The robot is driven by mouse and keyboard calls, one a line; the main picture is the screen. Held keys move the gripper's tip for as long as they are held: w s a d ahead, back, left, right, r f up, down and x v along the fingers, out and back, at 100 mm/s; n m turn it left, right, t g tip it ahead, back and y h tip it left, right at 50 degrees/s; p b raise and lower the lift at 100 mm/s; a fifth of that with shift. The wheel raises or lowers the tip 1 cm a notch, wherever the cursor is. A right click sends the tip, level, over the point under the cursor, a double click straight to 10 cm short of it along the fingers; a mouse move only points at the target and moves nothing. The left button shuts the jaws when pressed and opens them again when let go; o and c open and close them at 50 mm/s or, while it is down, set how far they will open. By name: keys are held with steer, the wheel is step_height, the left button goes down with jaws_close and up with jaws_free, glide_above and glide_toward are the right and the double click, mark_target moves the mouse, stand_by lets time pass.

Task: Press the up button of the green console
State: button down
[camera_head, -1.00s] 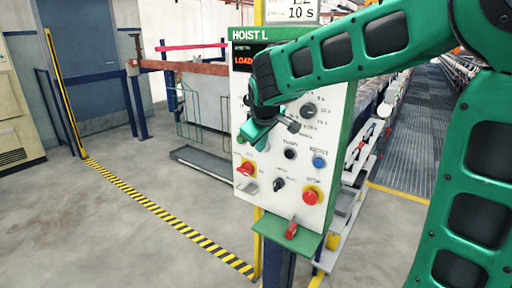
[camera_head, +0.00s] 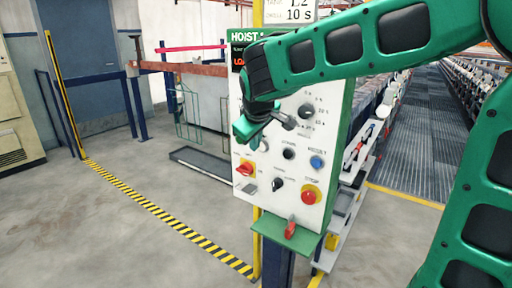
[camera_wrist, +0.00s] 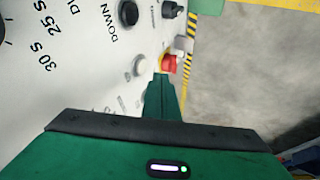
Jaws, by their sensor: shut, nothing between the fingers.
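The green console (camera_head: 342,130) stands upright with a white panel (camera_head: 301,233) full of buttons, headed HOIST. In the wrist view a pale white round button (camera_wrist: 140,66) sits beside the black button (camera_wrist: 128,13) labelled DOWN; its own label is too blurred to read. The black button also shows in the head view (camera_head: 289,153). My gripper (camera_wrist: 161,82) is shut and empty, its tip close to the white button, slightly to its right in the wrist view. In the head view my gripper (camera_head: 245,132) is in front of the panel's left side. Contact cannot be told.
A red-and-yellow switch (camera_head: 245,168) lies just below my gripper. A blue button (camera_head: 317,162), a red stop button (camera_head: 310,195) and a black knob (camera_head: 278,184) share the panel. The floor left of the console is open, with a yellow-black stripe (camera_head: 165,211).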

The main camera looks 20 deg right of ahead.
steer(key=v, duration=0.7)
steer(key=shift+a, duration=0.25)
steer(key=shift+s+r, duration=0.1)
steer(key=m+g, duration=0.4)
steer(key=m, duration=0.2)
glide_toward(328, 173)
step_height(328, 173, down, 6)
steer(key=s+a, duration=0.2)
steer(key=a, duration=0.1)
steer(key=s+d+f+m+g+y, duration=0.1)
steer(key=s+d+f+m, duration=0.1)
steer(key=s, duration=0.7)
steer(key=s+d+f+m+g+y, duration=0.1)
steer(key=s+f+m+g, duration=0.1)
steer(key=s+f+m, duration=0.2)
steer(key=s+f, duration=0.3)
steer(key=s, duration=0.3)
steer(key=shift+s+d, duration=0.3)
steer(key=shift+d, duration=0.1)
